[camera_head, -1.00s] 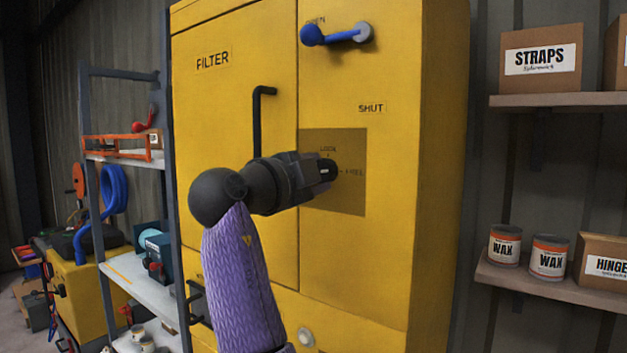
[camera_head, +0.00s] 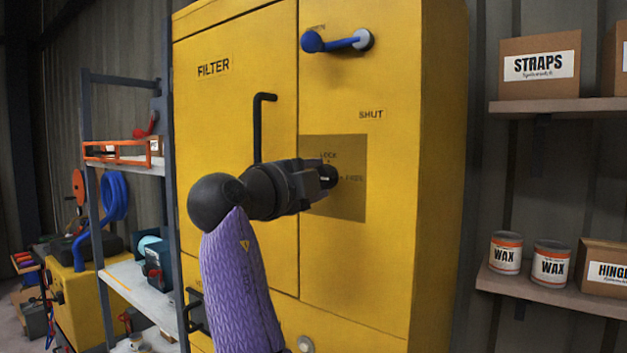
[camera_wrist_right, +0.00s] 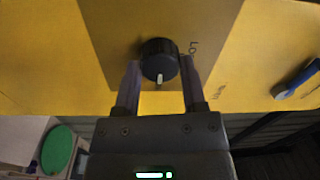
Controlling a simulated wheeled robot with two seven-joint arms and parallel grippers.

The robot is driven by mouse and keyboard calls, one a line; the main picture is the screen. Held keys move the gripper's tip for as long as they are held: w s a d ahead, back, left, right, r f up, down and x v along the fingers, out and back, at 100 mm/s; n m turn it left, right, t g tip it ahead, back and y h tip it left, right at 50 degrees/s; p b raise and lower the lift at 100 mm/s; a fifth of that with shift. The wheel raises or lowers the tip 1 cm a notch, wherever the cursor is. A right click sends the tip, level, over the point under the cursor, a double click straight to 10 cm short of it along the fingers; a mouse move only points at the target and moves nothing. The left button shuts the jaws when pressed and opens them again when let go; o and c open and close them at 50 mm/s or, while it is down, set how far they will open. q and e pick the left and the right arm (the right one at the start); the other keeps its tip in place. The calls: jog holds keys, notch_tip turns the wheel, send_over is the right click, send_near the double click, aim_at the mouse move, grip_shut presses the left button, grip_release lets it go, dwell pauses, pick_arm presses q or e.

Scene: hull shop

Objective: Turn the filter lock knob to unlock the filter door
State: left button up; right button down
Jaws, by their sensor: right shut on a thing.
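The filter lock knob (camera_wrist_right: 159,58) is a round black knob with a white pointer mark, set on a brown plate (camera_head: 347,200) on the yellow cabinet. In the head view the knob (camera_head: 331,178) is mostly hidden behind my right gripper (camera_head: 326,177). My right gripper (camera_wrist_right: 160,82) is shut on the knob, one finger on each side in the wrist view. The labels LOCK and a partly hidden second word stand beside the knob. The filter door (camera_head: 232,120), with a FILTER label and a black bar handle (camera_head: 258,126), sits flush in the cabinet. My left gripper is not in view.
A blue-handled lever (camera_head: 335,41) points left near the OPEN label, above a SHUT label. A grey shelf rack (camera_head: 96,190) stands left of the cabinet. Wall shelves at right hold a STRAPS box (camera_head: 540,65) and WAX cans (camera_head: 550,263).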

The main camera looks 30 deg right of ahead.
jog(key=shift+c, duration=0.8)
grip_release()
jog(key=b+v, duration=0.2)
jog(key=v, duration=0.8)
jog(key=shift+f, duration=0.1)
